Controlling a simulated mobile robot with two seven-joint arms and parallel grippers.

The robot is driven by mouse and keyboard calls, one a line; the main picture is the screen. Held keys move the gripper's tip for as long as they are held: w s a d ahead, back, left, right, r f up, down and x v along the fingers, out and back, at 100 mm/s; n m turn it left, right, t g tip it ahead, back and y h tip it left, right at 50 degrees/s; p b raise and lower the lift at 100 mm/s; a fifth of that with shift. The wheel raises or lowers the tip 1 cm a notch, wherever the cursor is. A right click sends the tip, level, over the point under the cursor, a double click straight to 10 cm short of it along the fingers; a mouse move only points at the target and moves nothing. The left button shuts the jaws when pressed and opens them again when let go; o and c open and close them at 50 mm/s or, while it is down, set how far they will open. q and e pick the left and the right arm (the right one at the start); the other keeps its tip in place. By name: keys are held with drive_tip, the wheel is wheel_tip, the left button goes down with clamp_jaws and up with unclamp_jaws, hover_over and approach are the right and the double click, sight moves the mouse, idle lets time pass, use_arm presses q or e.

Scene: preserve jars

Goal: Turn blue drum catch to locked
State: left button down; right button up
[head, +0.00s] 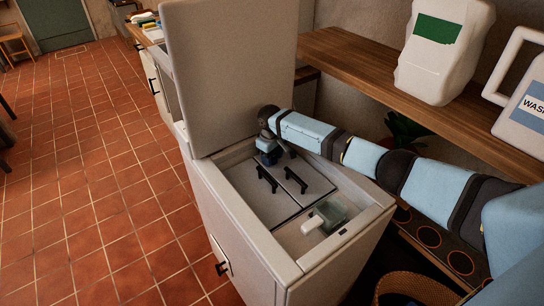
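A white top-loading machine with its lid (230,70) raised stands in the middle of the head view. Inside its opening are grey drum flaps (255,198) with two black handles (267,180). A small blue part (265,144), which looks like the blue drum catch, sits at the far end of the flaps. My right gripper (269,157) points down there, touching or right over the blue part. Its fingers are small and dark, so I cannot tell whether they are open or shut on it. The catch's position is hidden by the gripper. My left gripper is out of view.
A clear-and-white dispenser drawer (325,216) sits at the machine's near end. A wooden shelf (365,68) at right holds a white jug with a green label (440,50) and a white container (522,110). A wicker basket (415,288) stands at lower right.

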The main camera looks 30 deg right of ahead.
drive_tip(key=c, duration=0.6)
drive_tip(key=shift+r+m+p, duration=0.2)
drive_tip(key=shift+m+p, duration=0.5)
drive_tip(key=shift+p, duration=0.55)
drive_tip(key=m+p, duration=0.3)
drive_tip(key=p, duration=0.1)
drive_tip(key=shift+a+m, duration=0.1)
drive_tip(key=shift+m, duration=0.2)
drive_tip(key=shift+m+p, duration=0.7)
drive_tip(key=shift+m, duration=0.1)
drive_tip(key=m+p, duration=0.3)
drive_tip(key=m, duration=0.2)
drive_tip(key=shift+f+m+g, duration=0.1)
drive_tip(key=shift+m+g, duration=0.2)
drive_tip(key=shift+m+p, duration=0.45)
drive_tip(key=shift+m, duration=0.75)
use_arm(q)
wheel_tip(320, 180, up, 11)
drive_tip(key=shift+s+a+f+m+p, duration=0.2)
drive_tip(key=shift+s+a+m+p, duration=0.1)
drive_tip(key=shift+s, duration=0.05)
use_arm(e)
drive_tip(key=shift+f+m, duration=0.1)
drive_tip(key=shift+m, duration=1.5)
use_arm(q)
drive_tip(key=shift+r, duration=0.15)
use_arm(e)
drive_tip(key=shift+w+d, duration=0.1)
drive_tip(key=shift+d, duration=0.1)
